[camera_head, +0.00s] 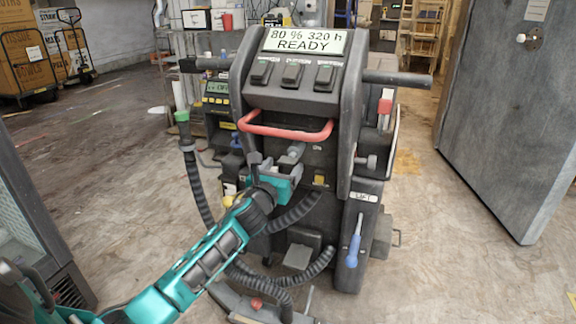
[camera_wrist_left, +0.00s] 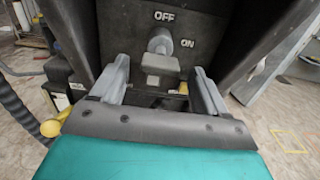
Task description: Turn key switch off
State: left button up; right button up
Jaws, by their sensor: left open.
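The key switch (camera_wrist_left: 160,42) is a grey round knob with a light block below it on the dark machine front. The label OFF is above it and ON is to its right. I cannot tell which label it points to. My left gripper (camera_wrist_left: 159,72) is open, with one finger on each side of the switch and visible gaps between. In the head view my left gripper (camera_head: 275,160) reaches the machine's front below the red handle; the switch is largely hidden there. The machine (camera_head: 335,150) has a lit display (camera_head: 304,41) reading "80 % 320 h READY". My right gripper is out of view.
The red bar handle (camera_head: 286,134) stands out just above my left gripper. Black corrugated hoses (camera_head: 297,213) hang below it. A blue-handled tool (camera_head: 354,243) is at the machine's lower right. A grey door (camera_head: 510,120) stands at the right, with clear floor before it.

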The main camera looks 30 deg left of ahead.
aim_at(286, 165)
pick_arm(q)
jog(key=x, duration=0.2)
jog(key=shift+w, duration=0.3)
jog(key=shift+w+a+b, duration=0.15)
jog(key=shift+w+b, duration=0.25)
jog(key=shift+w, duration=0.35)
jog(key=c, duration=1.1)
jog(key=shift+o, duration=0.2)
